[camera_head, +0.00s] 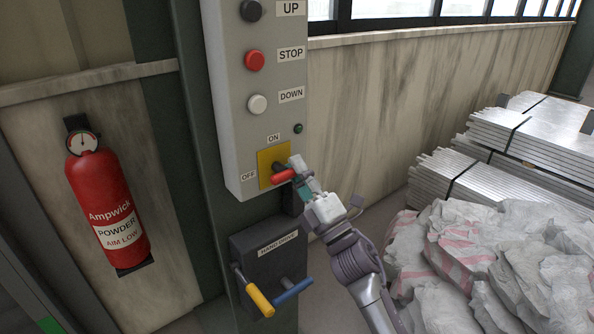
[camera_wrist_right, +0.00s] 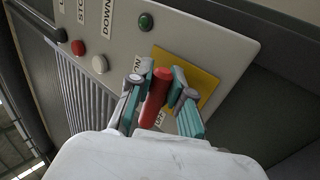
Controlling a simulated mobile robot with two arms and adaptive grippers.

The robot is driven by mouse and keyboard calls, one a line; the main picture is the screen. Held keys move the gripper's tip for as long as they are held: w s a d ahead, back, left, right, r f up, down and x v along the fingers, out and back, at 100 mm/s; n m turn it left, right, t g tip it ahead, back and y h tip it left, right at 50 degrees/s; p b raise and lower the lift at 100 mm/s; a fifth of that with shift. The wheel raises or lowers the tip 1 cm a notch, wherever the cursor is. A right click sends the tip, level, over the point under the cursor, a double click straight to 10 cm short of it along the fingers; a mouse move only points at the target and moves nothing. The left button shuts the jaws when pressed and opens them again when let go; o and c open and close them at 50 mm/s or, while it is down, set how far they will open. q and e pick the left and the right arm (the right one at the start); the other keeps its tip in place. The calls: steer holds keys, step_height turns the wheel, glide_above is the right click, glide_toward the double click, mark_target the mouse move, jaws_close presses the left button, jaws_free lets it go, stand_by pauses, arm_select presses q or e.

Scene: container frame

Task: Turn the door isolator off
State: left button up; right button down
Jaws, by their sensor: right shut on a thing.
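The door isolator is a red handle (camera_head: 283,176) on a yellow plate (camera_head: 266,160), low on the grey control box. An ON label (camera_head: 273,138) is above the plate and an OFF label (camera_head: 248,175) is at its left. The handle lies roughly level, with its free end toward the OFF side. My right gripper (camera_head: 294,175) reaches it from the lower right. In the right wrist view the red handle (camera_wrist_right: 155,96) sits between the teal fingers, which are shut on it. Part of the handle's base is hidden. My left gripper is out of view.
Above the isolator are the black UP (camera_head: 251,10), red STOP (camera_head: 254,61) and white DOWN (camera_head: 257,104) buttons. Below is a hand drive box (camera_head: 268,243) with yellow and blue grips. A fire extinguisher (camera_head: 105,205) hangs left; wrapped bags (camera_head: 470,255) and metal stacks (camera_head: 510,135) stand right.

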steer(key=shift+f+m, duration=0.15)
steer(key=shift+m, duration=0.15)
steer(key=c, duration=1)
jaws_free()
steer(key=shift+c, duration=0.2)
steer(key=v, duration=1.2)
